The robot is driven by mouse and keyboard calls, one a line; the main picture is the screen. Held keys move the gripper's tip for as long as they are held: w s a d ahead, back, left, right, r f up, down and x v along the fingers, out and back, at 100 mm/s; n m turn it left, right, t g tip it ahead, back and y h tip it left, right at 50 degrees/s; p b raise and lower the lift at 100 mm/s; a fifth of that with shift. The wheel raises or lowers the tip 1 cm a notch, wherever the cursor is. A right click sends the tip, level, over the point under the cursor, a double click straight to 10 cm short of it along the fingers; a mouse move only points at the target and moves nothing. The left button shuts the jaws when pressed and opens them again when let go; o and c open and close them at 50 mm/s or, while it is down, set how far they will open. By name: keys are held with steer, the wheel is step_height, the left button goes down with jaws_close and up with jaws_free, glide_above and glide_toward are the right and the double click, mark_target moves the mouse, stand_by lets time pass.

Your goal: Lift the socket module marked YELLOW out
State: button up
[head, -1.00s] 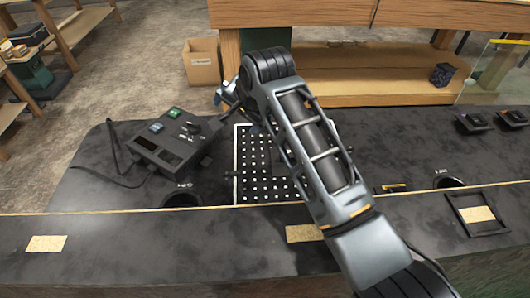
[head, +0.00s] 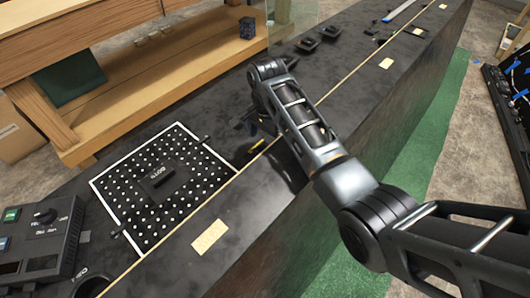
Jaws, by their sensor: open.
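No module with a readable YELLOW mark shows. The control console (head: 38,243), a dark box with a green and a blue button, is cut off at the left edge. A dark block (head: 164,181) with pale lettering that I cannot read surely lies on the white-dotted board (head: 122,184). My gripper (head: 243,124) is small and partly hidden behind my forearm, above the counter to the right of the board. It is open, and I see nothing held in it. A small yellow strip (head: 257,146) lies on the counter just below it.
The black counter (head: 200,120) runs away to the upper right. Two dark square holders (head: 307,44) sit farther along, near a clear panel (head: 292,25). A tan label (head: 210,237) lies on the front ledge. A wooden bench (head: 150,65) stands behind.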

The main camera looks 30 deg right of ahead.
steer(key=shift+a+f, duration=0.2)
steer(key=shift+f, duration=1.75)
steer(key=shift+c, duration=0.3)
steer(key=c, duration=0.8)
steer(key=shift+r+p, duration=1.1)
steer(key=shift+r, duration=5.9)
